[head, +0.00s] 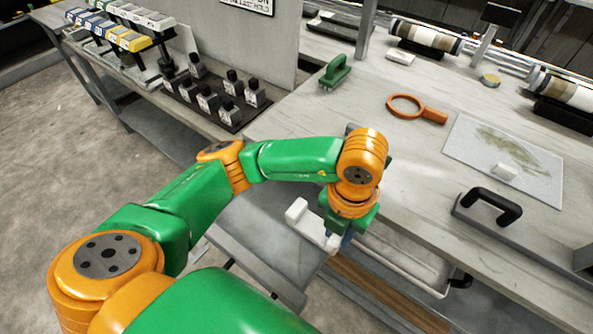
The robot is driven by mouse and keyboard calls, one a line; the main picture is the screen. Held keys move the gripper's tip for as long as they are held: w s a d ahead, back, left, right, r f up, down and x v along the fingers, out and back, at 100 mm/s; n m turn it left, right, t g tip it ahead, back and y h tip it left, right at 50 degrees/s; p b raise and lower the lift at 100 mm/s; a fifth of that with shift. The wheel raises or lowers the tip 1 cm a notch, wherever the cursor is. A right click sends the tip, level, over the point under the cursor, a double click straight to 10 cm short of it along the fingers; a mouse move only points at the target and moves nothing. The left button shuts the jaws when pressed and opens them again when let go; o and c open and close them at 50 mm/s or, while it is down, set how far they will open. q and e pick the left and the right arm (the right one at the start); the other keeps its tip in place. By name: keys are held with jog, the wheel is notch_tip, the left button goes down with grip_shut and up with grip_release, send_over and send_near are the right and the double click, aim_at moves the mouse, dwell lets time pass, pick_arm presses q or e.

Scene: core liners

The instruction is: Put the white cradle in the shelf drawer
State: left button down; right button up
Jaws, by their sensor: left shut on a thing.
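My left gripper (346,231) is at the front edge of the bench, pointing down. It is shut on the white cradle (306,220), a small white block-like piece whose left part sticks out beside the fingers. The wrist hides the rest of the cradle. An open, pale drawer (433,288) shows below the bench top, just right of the gripper. It looks empty where I can see it. The gripper and cradle are by the drawer's left end; I cannot tell whether they touch it. My right gripper is not in view.
On the bench (300,120) are a green brush-like tool (336,72), an orange magnifier (418,108), a sheet with a drawing (510,155) and a grey piece with a black handle (493,205). A rack of dark bottles (215,100) stands at the back left. Core liners (425,38) lie at the back.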

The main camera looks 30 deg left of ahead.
pick_arm(q)
jog(key=w+a+f, duration=0.2)
jog(key=f, duration=0.1)
jog(key=w+a+f, duration=0.2)
jog(key=a+f, duration=0.1)
jog(key=w+a+f, duration=0.2)
jog(key=w, duration=0.1)
jog(key=shift+w+a+f, duration=0.1)
jog(key=shift+a+f, duration=0.3)
notch_tip(320, 180, down, 2)
jog(key=shift+d+f+p, duration=0.15)
jog(key=shift+f+p, duration=0.1)
jog(key=shift+p, duration=0.25)
jog(key=shift+f+b, duration=0.3)
jog(key=shift+f, duration=0.05)
jog(key=c, duration=0.7)
grip_release()
jog(key=shift+r, duration=0.1)
jog(key=shift+o, duration=0.2)
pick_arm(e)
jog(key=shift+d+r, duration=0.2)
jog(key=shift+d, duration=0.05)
pick_arm(q)
jog(key=shift+r, duration=0.15)
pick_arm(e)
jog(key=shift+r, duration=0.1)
